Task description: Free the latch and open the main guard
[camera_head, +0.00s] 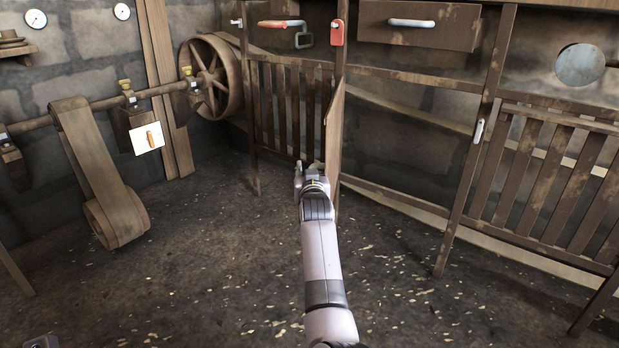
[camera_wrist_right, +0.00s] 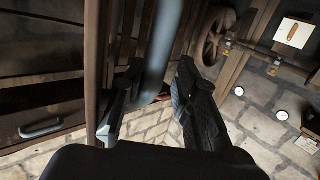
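A narrow brown panel (camera_head: 335,140), seen nearly edge-on, stands out from the frame beside the left slatted guard (camera_head: 290,105). I take it to be the main guard, swung out, as the bay to its right shows no slats. My right gripper (camera_head: 309,175) is low at its left side. In the right wrist view, the gripper (camera_wrist_right: 158,82) is open, its black fingers on either side of a blue-grey bar (camera_wrist_right: 163,40). I cannot tell whether they touch it. A pale latch-like handle (camera_head: 479,131) sits on the right post.
A drawer (camera_head: 450,28) is at upper right. A spoked wheel (camera_head: 211,76), shaft and belt (camera_head: 95,160) stand left. The floor is clear, with scattered chips.

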